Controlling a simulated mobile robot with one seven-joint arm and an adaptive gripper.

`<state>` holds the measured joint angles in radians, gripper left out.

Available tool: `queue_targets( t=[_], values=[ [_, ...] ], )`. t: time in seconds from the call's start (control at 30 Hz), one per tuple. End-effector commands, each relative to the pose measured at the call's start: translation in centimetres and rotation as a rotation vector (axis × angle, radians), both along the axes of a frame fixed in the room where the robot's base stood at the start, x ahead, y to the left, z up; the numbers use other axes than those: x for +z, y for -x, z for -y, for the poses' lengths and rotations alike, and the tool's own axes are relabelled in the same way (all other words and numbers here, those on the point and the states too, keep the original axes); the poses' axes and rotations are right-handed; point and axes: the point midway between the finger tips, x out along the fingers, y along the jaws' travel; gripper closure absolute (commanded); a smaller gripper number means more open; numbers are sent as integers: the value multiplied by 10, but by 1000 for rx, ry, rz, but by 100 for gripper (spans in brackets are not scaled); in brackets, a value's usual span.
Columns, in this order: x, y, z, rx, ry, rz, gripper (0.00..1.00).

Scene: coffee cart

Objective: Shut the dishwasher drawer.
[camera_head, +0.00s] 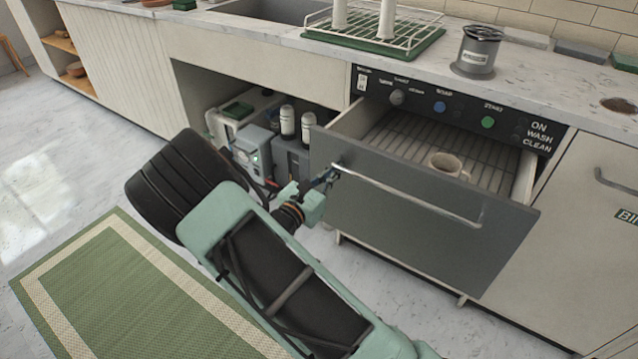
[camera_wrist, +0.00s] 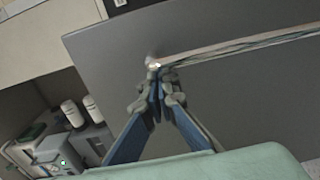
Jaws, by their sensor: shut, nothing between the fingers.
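The dishwasher drawer (camera_head: 400,225) stands pulled out from under the counter, with its grey front facing me. A long metal handle (camera_head: 410,195) runs across its front. A light mug (camera_head: 446,163) stands on the wire rack inside. My gripper (camera_head: 332,175) is shut and empty at the left end of the handle, close to the drawer front. In the wrist view my gripper (camera_wrist: 158,78) has its fingertips together just at the handle's left end (camera_wrist: 153,63). I cannot tell whether they touch it.
A control panel (camera_head: 455,108) sits above the drawer. Left of it an open bay (camera_head: 250,130) holds bottles and machines. The counter carries a drying rack (camera_head: 375,25) and a metal canister (camera_head: 477,52). A green mat (camera_head: 130,290) lies on the floor.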

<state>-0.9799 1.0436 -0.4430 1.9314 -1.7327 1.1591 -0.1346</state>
Motion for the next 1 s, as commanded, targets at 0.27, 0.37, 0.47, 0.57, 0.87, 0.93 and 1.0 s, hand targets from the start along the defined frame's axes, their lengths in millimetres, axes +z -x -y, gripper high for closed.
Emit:
queue_targets(
  t=[0.27, 0.37, 0.47, 0.57, 0.87, 0.93, 1.0],
  values=[
    [0, -66, 47, -4, 0, 2, 100],
    [-1, -89, 62, -4, -1, 3, 100],
    [-1, -111, 76, -3, -1, 2, 100],
    [-1, -130, 89, -1, 0, 1, 100],
    [-1, -170, 115, 0, -1, 1, 100],
    [-1, -175, 118, 0, -1, 1, 100],
    [-1, -179, 120, 1, -1, 0, 100]
  ],
)
